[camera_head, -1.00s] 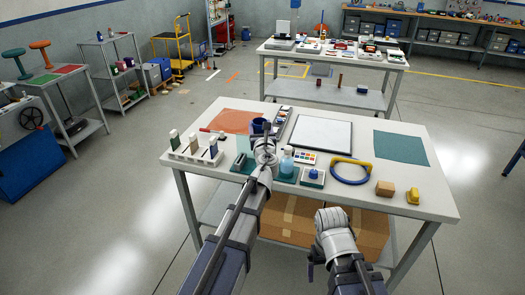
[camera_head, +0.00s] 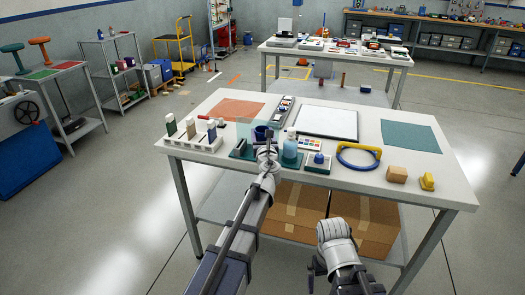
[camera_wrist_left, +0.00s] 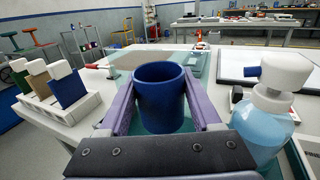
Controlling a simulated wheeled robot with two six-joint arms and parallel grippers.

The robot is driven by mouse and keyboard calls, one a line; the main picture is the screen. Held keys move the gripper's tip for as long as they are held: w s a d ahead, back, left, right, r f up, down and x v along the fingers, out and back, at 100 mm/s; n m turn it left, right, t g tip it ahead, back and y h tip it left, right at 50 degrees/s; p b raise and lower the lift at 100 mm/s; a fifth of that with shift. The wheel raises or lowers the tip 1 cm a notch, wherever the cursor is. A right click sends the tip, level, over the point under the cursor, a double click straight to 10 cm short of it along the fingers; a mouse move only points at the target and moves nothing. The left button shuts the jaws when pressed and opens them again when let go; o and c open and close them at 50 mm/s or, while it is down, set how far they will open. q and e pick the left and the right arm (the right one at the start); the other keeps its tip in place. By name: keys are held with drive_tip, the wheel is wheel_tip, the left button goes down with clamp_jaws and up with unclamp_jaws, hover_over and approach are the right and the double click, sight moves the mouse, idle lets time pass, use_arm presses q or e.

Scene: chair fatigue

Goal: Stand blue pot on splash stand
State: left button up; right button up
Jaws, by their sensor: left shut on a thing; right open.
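The dark blue pot (camera_head: 261,134) is an open cup near the table's front edge. In the left wrist view the pot (camera_wrist_left: 160,97) is upright between the two purple fingers of my left gripper (camera_head: 265,146), which is shut on it. The splash stand (camera_head: 241,152) has a green base and a clear teal panel; it shows around and behind the pot. The pot is over or close to the stand's base, but I cannot tell whether its bottom touches it. My right gripper (camera_head: 334,228) is open and empty, low in front of the table.
A pump bottle (camera_head: 290,149) with blue liquid stands close right of the pot.

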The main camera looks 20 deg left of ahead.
use_arm(q)
drive_tip(key=shift+f, duration=0.1)
wheel_tip(320, 180, down, 4)
drive_tip(key=b, duration=0.3)
drive_tip(key=shift+r, duration=0.2)
drive_tip(key=shift+f+b, duration=0.2)
drive_tip(key=shift+b, duration=0.2)
drive_tip(key=o, duration=1.4)
drive_tip(key=shift+r, duration=0.2)
drive_tip(key=shift+s, duration=0.25)
drive_tip(key=v, duration=1.1)
drive_tip(key=shift+s+d, duration=0.15)
drive_tip(key=shift+s, duration=0.1)
